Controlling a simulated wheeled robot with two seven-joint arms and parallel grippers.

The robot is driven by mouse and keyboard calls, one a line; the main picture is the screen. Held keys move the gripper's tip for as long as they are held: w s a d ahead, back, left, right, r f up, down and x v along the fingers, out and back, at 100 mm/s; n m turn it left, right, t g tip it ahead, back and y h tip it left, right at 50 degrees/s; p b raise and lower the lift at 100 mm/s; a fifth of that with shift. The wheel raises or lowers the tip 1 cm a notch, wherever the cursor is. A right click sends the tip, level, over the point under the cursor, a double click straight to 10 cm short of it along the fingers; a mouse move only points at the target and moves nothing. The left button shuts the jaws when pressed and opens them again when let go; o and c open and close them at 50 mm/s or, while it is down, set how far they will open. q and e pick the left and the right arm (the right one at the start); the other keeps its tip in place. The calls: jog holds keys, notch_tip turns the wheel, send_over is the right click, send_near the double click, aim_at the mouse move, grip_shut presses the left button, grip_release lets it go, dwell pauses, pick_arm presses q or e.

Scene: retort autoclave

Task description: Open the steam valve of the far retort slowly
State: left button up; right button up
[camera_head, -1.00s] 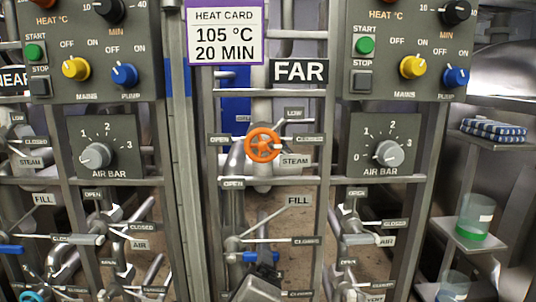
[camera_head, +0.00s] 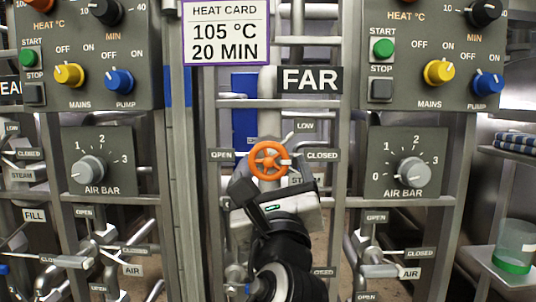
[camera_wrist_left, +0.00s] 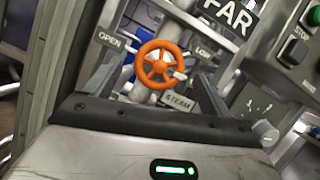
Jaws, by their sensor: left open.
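The far retort's steam valve is an orange handwheel (camera_head: 269,160) below the FAR sign (camera_head: 311,80), between an OPEN label (camera_head: 222,155) on the left and a CLOSED label (camera_head: 322,155) on the right. A LOW label (camera_head: 305,125) sits above it. My left gripper (camera_head: 268,182) is just in front of and below the wheel, its body hiding most of the STEAM label. In the left wrist view the orange wheel (camera_wrist_left: 162,64) shows between and beyond the two spread fingers, with no visible grip on it. My right gripper is not in view.
A control panel with a yellow mains knob (camera_head: 439,72) and an air dial (camera_head: 412,171) stands to the right. A similar panel (camera_head: 90,60) stands to the left. Metal frame posts flank the valve. A shelf with a green-bottomed beaker (camera_head: 514,248) is at far right.

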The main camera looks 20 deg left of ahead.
aim_at(269, 164)
pick_arm(q)
jog(key=x, duration=0.5)
jog(key=shift+w+a+r, duration=0.1)
jog(key=shift+w+a, duration=0.05)
jog(key=shift+w, duration=0.2)
jog(key=c, duration=1)
